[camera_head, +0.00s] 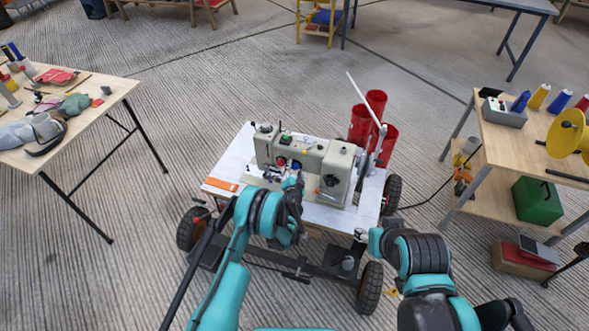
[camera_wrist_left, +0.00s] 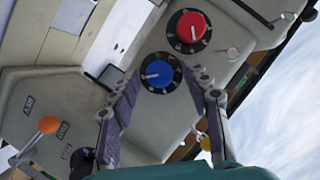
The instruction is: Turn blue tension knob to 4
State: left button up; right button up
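The blue tension knob (camera_wrist_left: 160,73) is on the pale sewing machine (camera_head: 335,160), with a ring of small marks around it. Its white pointer line points to the left in the left wrist view; the numbers are too small to read. It is a tiny blue spot in the head view (camera_head: 297,165). A red knob (camera_wrist_left: 188,30) is beside it. My left gripper (camera_head: 295,182) is at the machine's front. In the left wrist view its fingers (camera_wrist_left: 161,74) are spread, one on each side of the blue knob, apparently not pressing it.
The machine stands on a wheeled white-topped cart (camera_head: 232,165) with red cylinders (camera_head: 360,125) behind it. A table with cloths and tools (camera_head: 100,95) is at left. A bench with thread cones (camera_head: 500,135) is at right.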

pick_arm(q)
grip_shut()
jog(key=shift+a, duration=0.1)
jog(key=shift+a+r+n+g+h, duration=0.1)
jog(key=shift+n+g+h, duration=0.3)
jog(key=shift+n, duration=0.7)
jog(key=n+h, duration=0.2)
jog(key=n, duration=0.1)
jog(key=shift+w+a+g, duration=0.15)
jog(key=shift+a+g, duration=0.05)
jog(key=shift+g, duration=0.2)
jog(key=n+h, duration=0.2)
jog(key=n, duration=0.1)
jog(key=shift+a+g, duration=0.15)
jog(key=shift+g, duration=0.25)
jog(key=shift+a+n+h, duration=0.1)
jog(key=shift+n+h, duration=1)
jog(key=shift+n, duration=0.4)
